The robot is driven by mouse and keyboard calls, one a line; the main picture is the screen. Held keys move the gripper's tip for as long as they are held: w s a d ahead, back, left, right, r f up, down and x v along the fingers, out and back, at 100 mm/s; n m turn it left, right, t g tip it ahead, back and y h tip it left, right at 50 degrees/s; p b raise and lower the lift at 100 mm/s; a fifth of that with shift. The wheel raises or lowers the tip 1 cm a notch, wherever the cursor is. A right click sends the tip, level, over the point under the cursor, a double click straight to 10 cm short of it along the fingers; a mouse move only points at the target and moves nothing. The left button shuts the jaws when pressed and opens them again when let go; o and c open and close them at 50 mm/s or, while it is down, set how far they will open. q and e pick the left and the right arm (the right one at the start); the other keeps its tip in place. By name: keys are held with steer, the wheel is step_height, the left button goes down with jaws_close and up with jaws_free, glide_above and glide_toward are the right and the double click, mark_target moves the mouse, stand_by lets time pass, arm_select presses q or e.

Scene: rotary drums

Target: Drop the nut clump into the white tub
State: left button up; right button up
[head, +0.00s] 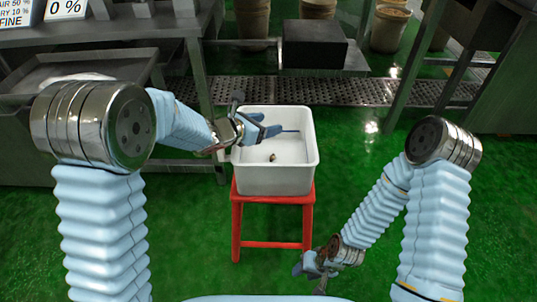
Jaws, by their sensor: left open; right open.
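The white tub (276,183) stands on a red stool in the middle of the head view. A small brown clump (272,157), which looks like the nut clump, lies on the tub's floor. My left gripper (272,131) is open over the left part of the tub, above and behind the clump, and holds nothing that I can see. My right gripper (308,274) is open and empty, low in front of the stool's right side, apart from the tub.
The red stool (270,243) carries the tub above a green floor (400,240). A metal table (90,68) stands at the left. A dark box (313,46) and several buckets (389,27) are at the back, behind a floor grate (350,92).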

arm_select(q)
steer(key=v, duration=1.3)
steer(key=shift+b, duration=0.4)
steer(key=shift+s+a+r, duration=0.1)
steer(key=shift+s+a, duration=0.05)
